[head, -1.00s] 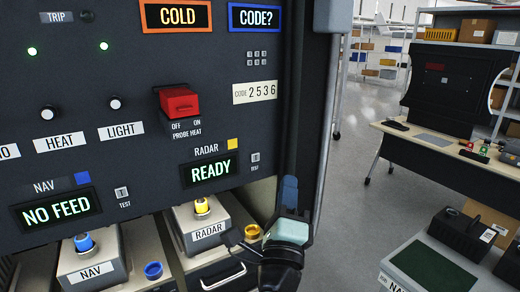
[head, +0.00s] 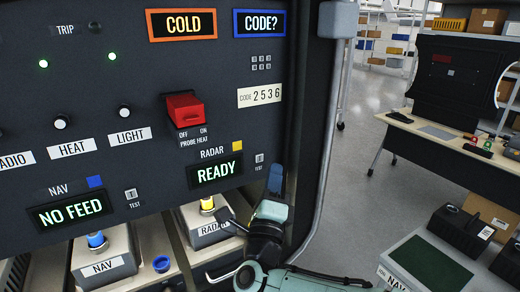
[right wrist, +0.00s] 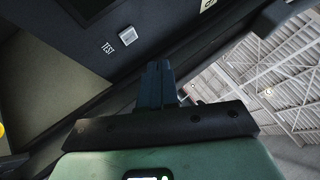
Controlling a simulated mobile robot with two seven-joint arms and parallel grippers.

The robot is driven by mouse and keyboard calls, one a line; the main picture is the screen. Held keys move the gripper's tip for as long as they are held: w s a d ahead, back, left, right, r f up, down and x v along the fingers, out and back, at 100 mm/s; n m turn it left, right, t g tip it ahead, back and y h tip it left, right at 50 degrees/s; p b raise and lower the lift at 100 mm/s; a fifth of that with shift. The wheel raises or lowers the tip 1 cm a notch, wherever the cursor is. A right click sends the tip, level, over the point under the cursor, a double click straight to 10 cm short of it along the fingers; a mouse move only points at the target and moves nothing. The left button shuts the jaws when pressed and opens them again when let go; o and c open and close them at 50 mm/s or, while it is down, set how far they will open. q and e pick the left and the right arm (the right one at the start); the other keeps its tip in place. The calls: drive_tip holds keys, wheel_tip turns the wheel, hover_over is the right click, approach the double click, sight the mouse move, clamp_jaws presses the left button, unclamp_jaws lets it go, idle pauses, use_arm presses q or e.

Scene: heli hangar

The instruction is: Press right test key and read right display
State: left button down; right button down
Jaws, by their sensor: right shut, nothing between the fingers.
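The right display (head: 215,172), under the RADAR label, reads READY in green. The right test key (head: 259,158) is a small light button right of it, marked TEST; it also shows in the right wrist view (right wrist: 128,36). My right gripper (head: 276,178) is shut and empty, its blue fingers just right of and slightly below the key in the head view. In the right wrist view the fingertips (right wrist: 157,68) lie below and right of the key, with a visible gap in the picture. Whether the tips touch the panel is unclear. My left gripper is out of view.
The left display (head: 71,212) reads NO FEED, with its own test key (head: 131,194) beside it. A red guarded switch (head: 184,110) sits above the right display. The NAV unit (head: 104,262) and RADAR unit (head: 205,232) stand below the panel. A desk (head: 440,150) stands at right.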

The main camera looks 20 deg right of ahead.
sight(259, 158)
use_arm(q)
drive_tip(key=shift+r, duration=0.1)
use_arm(e)
drive_tip(key=shift+w+a, duration=0.1)
drive_tip(key=shift+w, duration=1.3)
use_arm(q)
drive_tip(key=shift+b, duration=0.3)
use_arm(e)
drive_tip(key=shift+w, duration=0.1)
idle(0.5)
drive_tip(key=shift+w+f, duration=0.1)
drive_tip(key=shift+w, duration=0.2)
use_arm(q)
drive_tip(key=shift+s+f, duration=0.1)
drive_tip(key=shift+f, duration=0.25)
